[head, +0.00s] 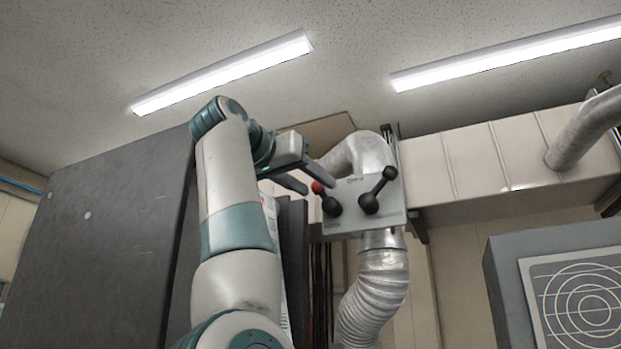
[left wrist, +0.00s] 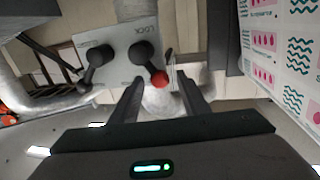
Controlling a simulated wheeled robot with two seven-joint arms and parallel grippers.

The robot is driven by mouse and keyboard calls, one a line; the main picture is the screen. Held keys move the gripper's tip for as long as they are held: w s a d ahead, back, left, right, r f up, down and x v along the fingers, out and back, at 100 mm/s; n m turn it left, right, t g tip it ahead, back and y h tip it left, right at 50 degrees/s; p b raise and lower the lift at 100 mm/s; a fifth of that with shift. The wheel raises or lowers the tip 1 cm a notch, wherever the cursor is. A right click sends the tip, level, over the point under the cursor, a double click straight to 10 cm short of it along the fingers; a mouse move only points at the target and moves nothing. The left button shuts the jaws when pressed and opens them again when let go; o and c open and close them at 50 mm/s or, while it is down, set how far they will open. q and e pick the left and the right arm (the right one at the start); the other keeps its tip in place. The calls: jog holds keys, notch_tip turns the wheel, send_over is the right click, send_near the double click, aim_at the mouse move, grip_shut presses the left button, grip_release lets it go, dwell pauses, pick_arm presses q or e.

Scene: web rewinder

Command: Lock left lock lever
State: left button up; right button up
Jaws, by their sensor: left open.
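A light grey panel (head: 352,217) carries two black levers, side by side. The left lock lever (head: 331,206) has a red knob (head: 318,187) and leans up and to the left. The right lever (head: 377,190) has a black knob and leans up and to the right. In the left wrist view the panel appears upside down, with the red knob (left wrist: 160,79) near the gap between my fingertips. My left gripper (left wrist: 161,92) is open, its fingers pointing at the red knob; whether they touch it I cannot tell. My right gripper is not in view.
A silver flexible duct (head: 377,290) runs behind and below the panel. A large dark board (head: 110,240) stands at the left. A grey machine box (head: 505,295) with a circle-pattern face is at the lower right. A beige duct (head: 480,160) extends right of the panel.

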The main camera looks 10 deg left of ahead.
pick_arm(q)
jog(key=c, duration=1.1)
jog(key=shift+o, duration=0.2)
jog(key=shift+a+f+n, duration=0.1)
jog(key=shift+f+n, duration=0.05)
jog(key=shift+n, duration=0.15)
jog(key=shift+w+a+f+n+t+y+b, duration=0.1)
jog(key=shift+a+f+n+t+y+b, duration=0.2)
jog(key=shift+f+n+b, duration=1.55)
jog(key=shift+w+a+n+t+y+b, duration=0.1)
jog(key=shift+a+n+t+b, duration=0.65)
jog(key=shift+n, duration=2.25)
jog(key=shift+w+d+f+n+t+y+b, duration=0.15)
jog(key=shift+f+n+b, duration=0.8)
jog(key=shift+n+b, duration=1.1)
jog(key=shift+n+y+p, duration=0.25)
jog(key=shift+n+p, duration=0.1)
jog(key=shift+n, duration=0.15)
